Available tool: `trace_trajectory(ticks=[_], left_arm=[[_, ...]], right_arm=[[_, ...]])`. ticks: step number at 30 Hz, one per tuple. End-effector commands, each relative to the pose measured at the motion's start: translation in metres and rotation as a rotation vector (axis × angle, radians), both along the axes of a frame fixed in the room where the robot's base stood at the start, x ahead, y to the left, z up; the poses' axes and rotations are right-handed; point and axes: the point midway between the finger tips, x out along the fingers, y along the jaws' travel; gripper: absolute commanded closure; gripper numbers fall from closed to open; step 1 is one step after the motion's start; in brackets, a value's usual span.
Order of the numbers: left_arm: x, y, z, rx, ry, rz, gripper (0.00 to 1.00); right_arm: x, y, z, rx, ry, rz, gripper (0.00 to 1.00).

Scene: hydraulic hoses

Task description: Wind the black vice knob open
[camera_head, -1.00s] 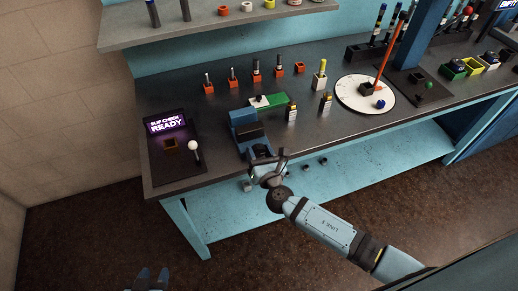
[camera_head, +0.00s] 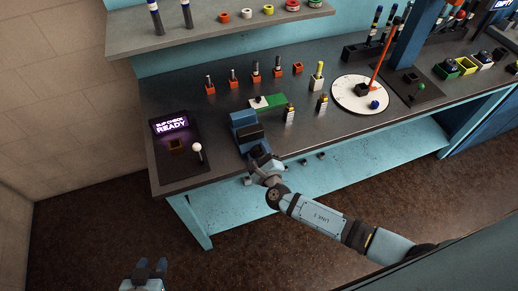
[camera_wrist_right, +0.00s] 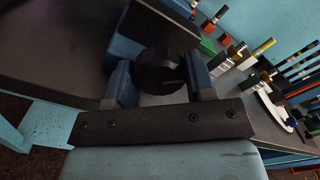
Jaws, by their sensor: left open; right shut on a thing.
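The blue vice (camera_head: 246,130) with dark jaws stands at the bench's front edge, left of the middle. Its black knob (camera_wrist_right: 160,72) faces out over the edge; in the head view my right gripper (camera_head: 262,163) mostly covers it. In the right wrist view the knob is round and ridged and sits between the two blue fingers of my right gripper, which is shut on it. The vice body is partly visible behind the knob. My left gripper (camera_head: 152,266) is low in the head view, open and empty, over the floor and far from the vice.
A white disc (camera_head: 359,94) is to the right. Several small dark parts lie on the lower shelf.

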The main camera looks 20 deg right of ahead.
Motion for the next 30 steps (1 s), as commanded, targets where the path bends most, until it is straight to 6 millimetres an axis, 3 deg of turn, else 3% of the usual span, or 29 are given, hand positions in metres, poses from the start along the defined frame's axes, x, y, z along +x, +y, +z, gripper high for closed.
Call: trace_trajectory(ticks=[6, 18, 30], left_arm=[[-0.0034, 0.0014, 0.0120, 0.001, 0.005, 0.005, 0.57], [0.0004, -0.0009, 0.0082, -0.023, 0.020, 0.036, 0.57], [0.0040, 0.0015, 0.0113, -0.019, 0.010, 0.034, 0.57]], right_arm=[[-0.0002, -0.0004, 0.0017, -0.204, -0.005, -0.001, 0.74], [-0.0004, -0.0007, 0.0001, -0.567, -0.018, 0.000, 0.74], [-0.0002, -0.0008, 0.0006, -0.800, -0.027, 0.000, 0.74]])
